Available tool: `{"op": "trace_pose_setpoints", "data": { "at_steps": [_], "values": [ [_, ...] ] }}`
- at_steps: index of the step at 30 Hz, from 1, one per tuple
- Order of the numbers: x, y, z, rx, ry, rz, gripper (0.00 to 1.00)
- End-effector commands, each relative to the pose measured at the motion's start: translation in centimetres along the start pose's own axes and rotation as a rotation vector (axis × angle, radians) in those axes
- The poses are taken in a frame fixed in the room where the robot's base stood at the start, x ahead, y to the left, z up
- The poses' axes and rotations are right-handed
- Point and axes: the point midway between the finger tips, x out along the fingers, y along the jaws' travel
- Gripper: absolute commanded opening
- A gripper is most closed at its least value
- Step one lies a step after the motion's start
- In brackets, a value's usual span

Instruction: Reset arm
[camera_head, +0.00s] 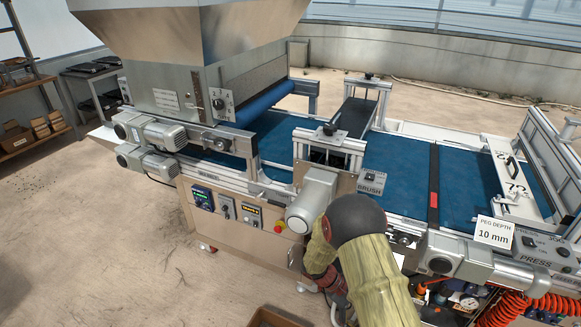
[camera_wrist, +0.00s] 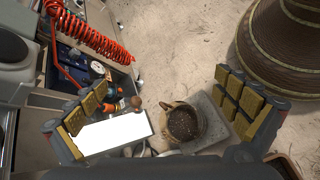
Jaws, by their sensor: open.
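My gripper (camera_wrist: 161,84) shows in the wrist view with its two yellow-padded fingers spread wide apart and nothing held between them. My arm (camera_head: 368,262), in a yellowish sleeve with a dark rounded joint, reaches up in front of the seeder in the head view. The gripper's fingers cannot be made out in the head view. The tray seeder (camera_head: 390,165) has a blue belt, a steel hopper (camera_head: 190,45) at the left and a press section (camera_head: 520,180) at the right.
Below my fingers, a small pot of dark soil (camera_wrist: 183,122) stands on a grey slab beside a white panel (camera_wrist: 115,133). A large ribbed brown vessel (camera_wrist: 292,45) stands at upper right. Red coiled hose (camera_wrist: 88,32) hangs by the machine. Bare floor (camera_wrist: 190,55) lies between.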

Motion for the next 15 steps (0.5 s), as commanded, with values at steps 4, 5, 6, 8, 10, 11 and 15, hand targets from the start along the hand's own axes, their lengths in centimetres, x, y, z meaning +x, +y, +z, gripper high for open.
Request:
{"op": "trace_pose_setpoints", "data": {
  "at_steps": [4,5,6,8,10,11,15],
  "values": [
    [-4.0,0.4,4.7,0.036,0.066,-0.131,1.00],
    [-4.7,0.4,5.6,0.044,0.080,-0.156,1.00],
    [-5.7,0.4,6.8,0.054,0.099,-0.188,1.00],
    [-7.1,0.4,8.4,0.073,0.133,-0.235,1.00],
    [-8.7,0.3,10.4,0.094,0.171,-0.285,1.00],
    [-9.4,0.3,11.2,0.104,0.190,-0.305,1.00],
    [-12.5,0.3,15.1,0.157,0.277,-0.394,1.00]
  ]
}}
